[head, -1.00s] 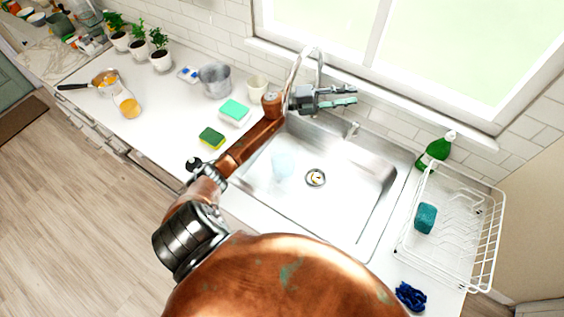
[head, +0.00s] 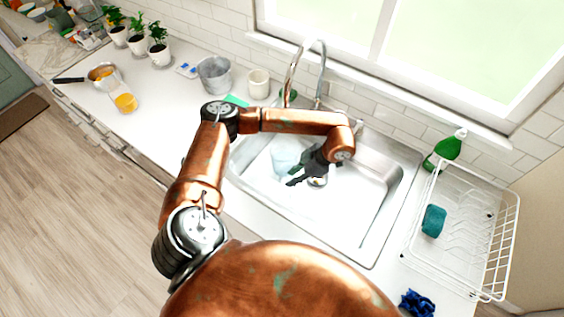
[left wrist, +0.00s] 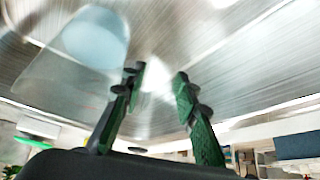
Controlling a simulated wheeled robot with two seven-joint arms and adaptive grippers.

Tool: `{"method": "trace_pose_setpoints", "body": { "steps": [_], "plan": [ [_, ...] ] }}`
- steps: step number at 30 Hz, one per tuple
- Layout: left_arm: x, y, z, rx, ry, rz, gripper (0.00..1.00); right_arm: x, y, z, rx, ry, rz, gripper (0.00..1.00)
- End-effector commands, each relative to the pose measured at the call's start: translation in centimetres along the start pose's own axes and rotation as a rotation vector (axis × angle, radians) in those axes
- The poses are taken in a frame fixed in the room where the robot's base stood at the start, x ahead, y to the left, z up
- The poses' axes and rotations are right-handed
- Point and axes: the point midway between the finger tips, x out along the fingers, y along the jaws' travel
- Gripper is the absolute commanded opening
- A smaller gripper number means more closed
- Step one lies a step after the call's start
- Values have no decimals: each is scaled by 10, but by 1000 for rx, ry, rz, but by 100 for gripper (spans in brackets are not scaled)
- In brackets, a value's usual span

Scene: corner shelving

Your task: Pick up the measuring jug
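A clear, faintly blue container (head: 284,150), which looks like the measuring jug, stands in the steel sink (head: 345,215). In the left wrist view the see-through container (left wrist: 65,75) is at upper left, beside the fingers and not between them. My left gripper (head: 291,181) is low over the sink, just right of and in front of the container in the head view. In the left wrist view its two green-padded fingers (left wrist: 158,76) are apart with nothing between them. Whether a finger touches the container I cannot tell. My right gripper is not in view.
A faucet (head: 290,75) rises behind the sink. A white dish rack (head: 470,235) with a teal sponge and a green bottle (head: 446,148) are on the right. A metal pot (head: 214,74) and a glass with orange contents (head: 126,103) stand on the left counter.

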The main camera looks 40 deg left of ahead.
Motion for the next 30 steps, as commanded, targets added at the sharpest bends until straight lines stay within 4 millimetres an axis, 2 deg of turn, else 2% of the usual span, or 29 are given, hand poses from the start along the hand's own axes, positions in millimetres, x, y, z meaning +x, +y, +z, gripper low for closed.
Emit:
{"method": "trace_pose_setpoints", "body": {
  "steps": [4,11,19,22,29,30],
  "plan": [
    [13,6,-10,-1,42,32,28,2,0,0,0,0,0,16],
    [36,8,-11,-2,42,31,28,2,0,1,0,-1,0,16],
    [73,11,-13,-3,39,30,28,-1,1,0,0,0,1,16],
    [79,11,-13,-3,39,31,28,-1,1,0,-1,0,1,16],
    [80,12,-12,-3,38,32,28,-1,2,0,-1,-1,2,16],
    [80,12,-12,-3,38,32,25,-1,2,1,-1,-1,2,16]
  ]
}}
